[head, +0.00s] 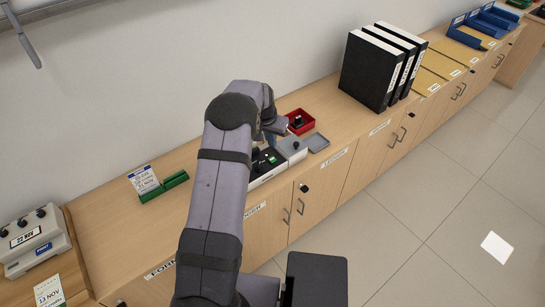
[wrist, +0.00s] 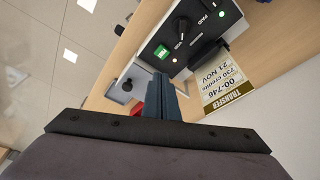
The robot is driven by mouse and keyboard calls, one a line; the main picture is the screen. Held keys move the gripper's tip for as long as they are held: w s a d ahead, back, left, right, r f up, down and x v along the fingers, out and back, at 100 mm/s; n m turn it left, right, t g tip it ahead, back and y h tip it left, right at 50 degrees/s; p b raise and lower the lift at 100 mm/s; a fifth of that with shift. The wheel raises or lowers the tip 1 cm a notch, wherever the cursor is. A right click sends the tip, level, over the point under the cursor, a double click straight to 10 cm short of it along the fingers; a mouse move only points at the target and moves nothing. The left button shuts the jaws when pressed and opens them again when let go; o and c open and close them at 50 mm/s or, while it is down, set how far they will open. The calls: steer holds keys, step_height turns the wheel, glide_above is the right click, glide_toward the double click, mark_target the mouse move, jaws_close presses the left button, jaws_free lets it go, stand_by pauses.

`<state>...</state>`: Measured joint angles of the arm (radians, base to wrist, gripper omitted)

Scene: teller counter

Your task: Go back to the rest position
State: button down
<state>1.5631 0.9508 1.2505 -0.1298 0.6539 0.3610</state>
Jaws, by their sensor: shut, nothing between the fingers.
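My gripper (wrist: 172,92) shows in the wrist view as dark blue-grey fingers, closed together with nothing between them. They are over the counter, near a white-and-black device (wrist: 200,28) with a knob, a green-lit button and labels reading "PAID". In the head view my arm hides most of the gripper; part of it shows beside the device (head: 264,170). I cannot tell whether the fingertips touch anything. A slip reading "TRANSFER" and "21 NOV" (wrist: 225,88) is at the device's edge in the wrist view.
A red tray (head: 301,121) with a dark-handled item sits behind a grey box (head: 291,149). Black binders (head: 375,70) stand on the counter (head: 330,105) to the right. A green holder (head: 165,188) with a card is to the left. A wall runs along the back.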

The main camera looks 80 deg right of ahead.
steer(key=shift+r+p, duration=0.45)
steer(key=shift+r, duration=0.5)
